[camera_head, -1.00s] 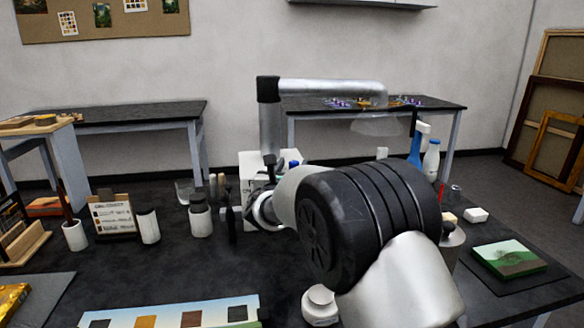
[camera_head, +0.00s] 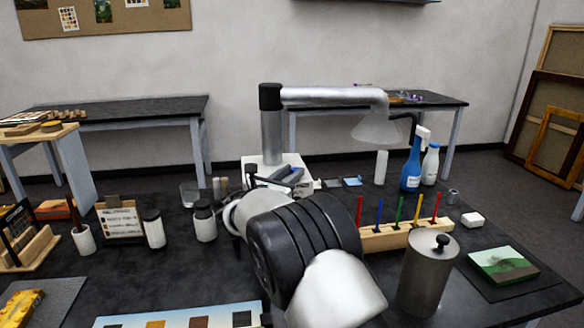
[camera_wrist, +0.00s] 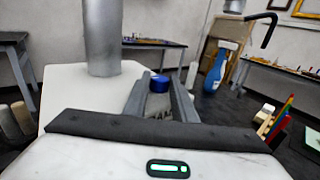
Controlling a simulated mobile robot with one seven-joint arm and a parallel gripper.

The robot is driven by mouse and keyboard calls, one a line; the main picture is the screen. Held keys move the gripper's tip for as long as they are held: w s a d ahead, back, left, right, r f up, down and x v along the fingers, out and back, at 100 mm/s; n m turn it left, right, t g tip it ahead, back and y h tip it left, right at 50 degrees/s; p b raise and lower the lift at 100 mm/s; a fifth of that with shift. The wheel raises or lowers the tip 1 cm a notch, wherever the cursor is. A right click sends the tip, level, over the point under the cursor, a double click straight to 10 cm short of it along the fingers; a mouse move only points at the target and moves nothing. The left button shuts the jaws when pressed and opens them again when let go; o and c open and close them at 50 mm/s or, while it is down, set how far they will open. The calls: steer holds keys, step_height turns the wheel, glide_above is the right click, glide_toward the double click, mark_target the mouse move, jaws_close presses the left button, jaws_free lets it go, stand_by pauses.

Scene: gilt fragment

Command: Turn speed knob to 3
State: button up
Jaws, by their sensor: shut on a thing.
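The speed knob (camera_wrist: 158,84) shows in the wrist view as a round blue cap between the two grey fingers of my gripper (camera_wrist: 160,98). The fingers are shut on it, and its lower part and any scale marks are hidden. It sits at the white base box (camera_wrist: 75,88) of the metal column and hood, which also shows in the head view (camera_head: 262,159). In the head view my gripper (camera_head: 292,178) is at the front of this box, partly covered by my own arm. I cannot read the knob's setting.
A wooden rack (camera_head: 388,238) with several coloured sticks and a metal canister (camera_head: 424,275) stand right of my arm. A blue spray bottle (camera_head: 411,165) stands behind. Dark-capped jars (camera_head: 204,222) stand close on the left.

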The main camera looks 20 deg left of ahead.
steer(key=shift+r, duration=0.1)
steer(key=o, duration=1)
steer(key=s, duration=0.5)
steer(key=s+a, duration=0.1)
steer(key=s, duration=0.5)
steer(key=s+a+p, duration=0.1)
steer(key=s, duration=0.5)
steer(key=shift+s, duration=0.15)
